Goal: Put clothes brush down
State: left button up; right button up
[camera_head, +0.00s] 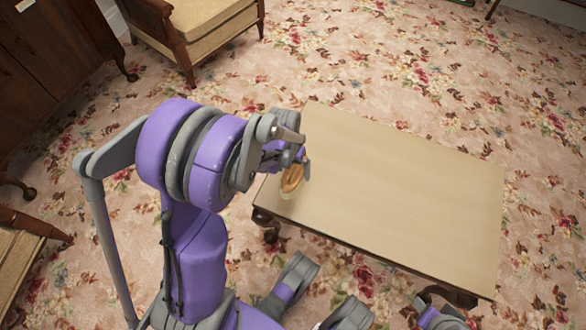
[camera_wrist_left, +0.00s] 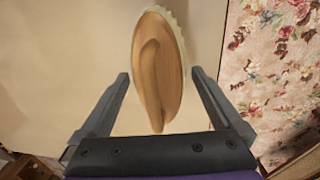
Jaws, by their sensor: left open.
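The clothes brush (camera_head: 291,179) has an oval wooden back and pale bristles. In the head view it is at the left end of the low table (camera_head: 400,190), just by my left gripper (camera_head: 298,165). In the left wrist view the brush (camera_wrist_left: 157,70) appears between and beyond the two spread fingers of my left gripper (camera_wrist_left: 160,85), with visible gaps on both sides. The fingers are open and do not grip it. The brush appears to rest at the tabletop, though the exact contact is hidden. My right gripper cannot be made out clearly.
The rest of the tabletop is bare. A cushioned wooden armchair (camera_head: 195,35) stands at the upper left, and a dark wooden cabinet (camera_head: 50,60) is at the far left. Another chair (camera_head: 20,255) is at the lower left. Floral carpet (camera_head: 400,60) surrounds the table.

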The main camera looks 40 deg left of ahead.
aim_at(289, 169)
pick_arm(q)
notch_tip(289, 169, up, 12)
jog(key=a+p, duration=0.1)
jog(key=p, duration=0.3)
jog(key=s+d+r+m+t+y, duration=0.1)
jog(key=s+d+r+m+t, duration=0.2)
jog(key=s+d, duration=0.9)
notch_tip(289, 169, up, 2)
jog(key=shift+d+t, duration=0.5)
jog(key=shift+d, duration=0.15)
jog(key=shift+r, duration=0.1)
